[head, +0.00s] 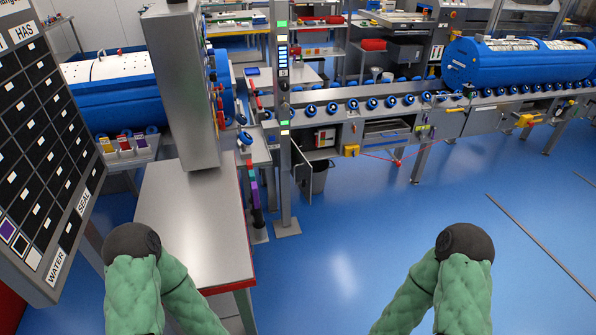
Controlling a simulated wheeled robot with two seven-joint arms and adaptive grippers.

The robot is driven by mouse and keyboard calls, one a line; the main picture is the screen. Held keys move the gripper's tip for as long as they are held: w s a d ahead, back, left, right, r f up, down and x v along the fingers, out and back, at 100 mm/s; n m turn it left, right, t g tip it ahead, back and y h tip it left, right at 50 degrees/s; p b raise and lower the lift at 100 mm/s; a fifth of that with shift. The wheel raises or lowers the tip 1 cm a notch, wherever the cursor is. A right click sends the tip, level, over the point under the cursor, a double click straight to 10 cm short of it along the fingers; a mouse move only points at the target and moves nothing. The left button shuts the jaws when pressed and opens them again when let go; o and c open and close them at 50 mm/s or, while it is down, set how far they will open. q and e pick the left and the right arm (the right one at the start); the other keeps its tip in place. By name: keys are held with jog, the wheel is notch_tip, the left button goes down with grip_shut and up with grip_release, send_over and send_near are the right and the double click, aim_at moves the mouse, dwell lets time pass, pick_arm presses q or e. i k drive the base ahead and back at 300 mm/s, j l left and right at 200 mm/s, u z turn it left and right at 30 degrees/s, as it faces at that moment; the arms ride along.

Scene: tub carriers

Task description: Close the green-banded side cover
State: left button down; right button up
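No side cover with a clear green band can be made out. A small grey panel (303,172) stands ajar under the roller conveyor, just right of a metal post; any band on it is too small to tell. The post (284,150) carries green marks near its top and middle. A strip with teal and purple blocks (253,185) hangs at the conveyor's near left end. My two arms, in green sleeves with dark round joints, come in at the bottom, well short of the conveyor. Neither gripper is in view.
A steel-topped table (190,220) with a red edge stands at left, beside a black board (40,150). A tall grey box (183,90) rises behind it. Blue tubs lie at left (110,95) and right (515,62). The blue floor (330,235) ahead is clear.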

aim_at(300, 169)
jog(key=i+z, duration=0.1)
jog(key=z, duration=0.6)
jog(key=i+l, duration=0.1)
jog(key=i, duration=1.9)
jog(key=i+u, duration=0.15)
jog(key=u, duration=0.3)
jog(key=i+u, duration=0.15)
jog(key=u, duration=0.25)
jog(key=i+l+u, duration=0.1)
jog(key=u, duration=0.35)
jog(key=i+l+u, duration=0.15)
jog(key=u, duration=0.3)
